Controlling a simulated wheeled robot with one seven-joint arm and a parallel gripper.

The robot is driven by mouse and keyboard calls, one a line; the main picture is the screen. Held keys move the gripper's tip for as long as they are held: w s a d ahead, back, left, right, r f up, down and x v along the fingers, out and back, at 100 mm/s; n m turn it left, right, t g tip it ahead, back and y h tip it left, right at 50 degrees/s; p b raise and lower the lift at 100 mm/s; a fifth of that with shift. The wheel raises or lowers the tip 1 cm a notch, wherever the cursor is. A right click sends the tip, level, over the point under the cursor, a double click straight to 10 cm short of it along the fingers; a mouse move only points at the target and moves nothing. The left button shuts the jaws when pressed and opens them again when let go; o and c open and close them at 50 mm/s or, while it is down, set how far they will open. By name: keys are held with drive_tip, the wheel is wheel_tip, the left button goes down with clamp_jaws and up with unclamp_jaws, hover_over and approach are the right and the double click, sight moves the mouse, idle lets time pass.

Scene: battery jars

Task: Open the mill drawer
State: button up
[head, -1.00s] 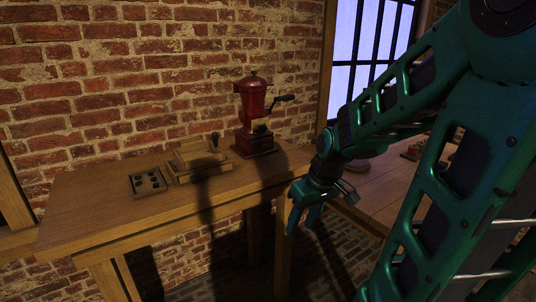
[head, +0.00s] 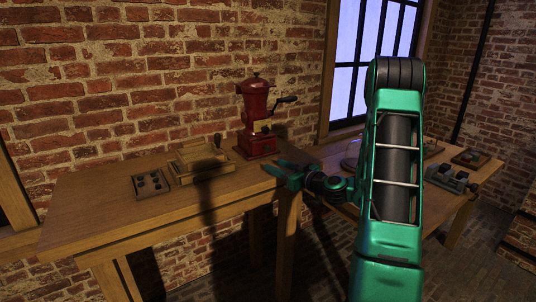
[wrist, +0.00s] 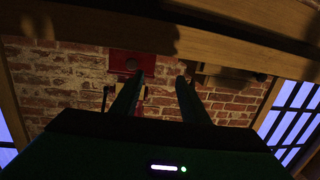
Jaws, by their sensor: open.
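The red mill (head: 256,103), with a dark crank on its right side, stands upright near the back right of the wooden table (head: 110,208). Its square base (head: 258,147) rests on the tabletop; the drawer is too dark to make out in the head view. In the wrist view the mill appears upside down, its red base (wrist: 122,61) showing a small dark round spot that may be the drawer knob. My gripper (head: 271,173) is open and empty at the table's front right, in front of and apart from the mill. Its two fingers also show in the wrist view (wrist: 161,80).
A wooden box (head: 202,160) with a dark upright handle and a dark tray (head: 151,184) with round pieces sit left of the mill. A second table to the right holds a dark device (head: 450,178) and other items. The brick wall closes the back. The table's front left is bare.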

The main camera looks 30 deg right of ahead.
sight(269, 150)
drive_tip(key=d, duration=0.1)
drive_tip(key=d+m+h, duration=0.1)
drive_tip(key=d, duration=0.1)
drive_tip(key=d+t+h, duration=0.1)
drive_tip(key=shift+w+d+m, duration=0.4)
drive_tip(key=w, duration=1)
drive_tip(key=shift+w, duration=0.4)
clamp_jaws()
